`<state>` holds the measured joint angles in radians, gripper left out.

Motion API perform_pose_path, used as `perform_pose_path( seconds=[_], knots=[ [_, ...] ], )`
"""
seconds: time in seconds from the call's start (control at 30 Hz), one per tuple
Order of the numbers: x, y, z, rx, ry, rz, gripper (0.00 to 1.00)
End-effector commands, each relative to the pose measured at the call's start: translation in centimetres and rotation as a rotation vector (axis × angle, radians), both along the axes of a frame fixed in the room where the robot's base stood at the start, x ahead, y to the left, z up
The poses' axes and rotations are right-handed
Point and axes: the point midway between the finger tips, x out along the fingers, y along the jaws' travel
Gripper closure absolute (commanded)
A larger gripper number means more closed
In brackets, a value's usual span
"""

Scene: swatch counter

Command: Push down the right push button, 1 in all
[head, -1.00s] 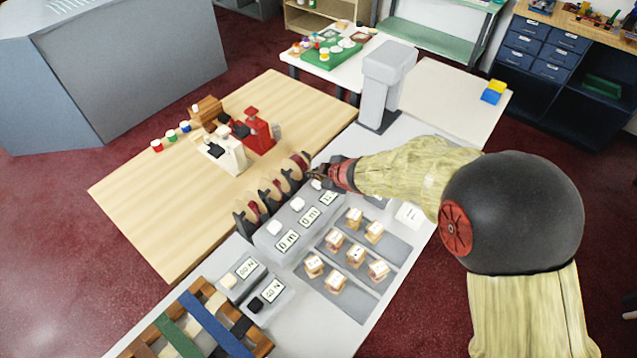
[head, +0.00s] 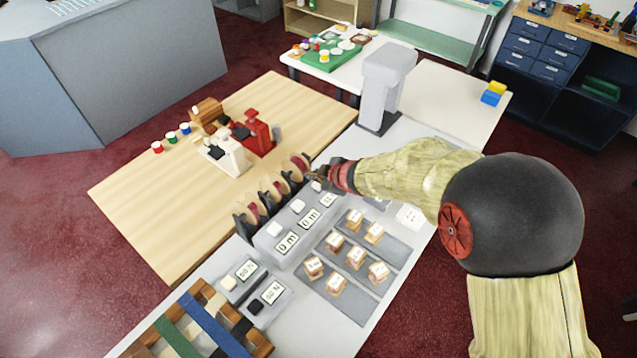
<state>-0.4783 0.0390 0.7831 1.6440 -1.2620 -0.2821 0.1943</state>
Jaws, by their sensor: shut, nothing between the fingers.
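A long grey box on the counter carries white push buttons in a row, each with a label card in front. The left button (head: 274,229) and the middle button (head: 298,206) stand clear. The right button (head: 317,186) is mostly hidden under my gripper (head: 314,178). My gripper is shut and empty, its tips at or just above that button. I cannot tell whether they touch it or whether it is pressed down.
Spools on dark stands (head: 270,192) stand close behind the button box. Several small labelled blocks (head: 355,256) sit on grey mats in front. A tall grey device (head: 385,85) stands behind my gripper. Two smaller button boxes and a rack of coloured strips (head: 205,318) lie front left.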

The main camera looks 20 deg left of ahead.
Motion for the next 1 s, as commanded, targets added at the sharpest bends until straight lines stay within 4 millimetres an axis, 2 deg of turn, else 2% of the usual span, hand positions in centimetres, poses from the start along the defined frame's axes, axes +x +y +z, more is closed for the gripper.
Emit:
perform_pose_path(
  seconds=[1.0],
  knots=[
    [0.0,0.0,-1.0,0.0,0.0,0.0,1.0]
  ],
)
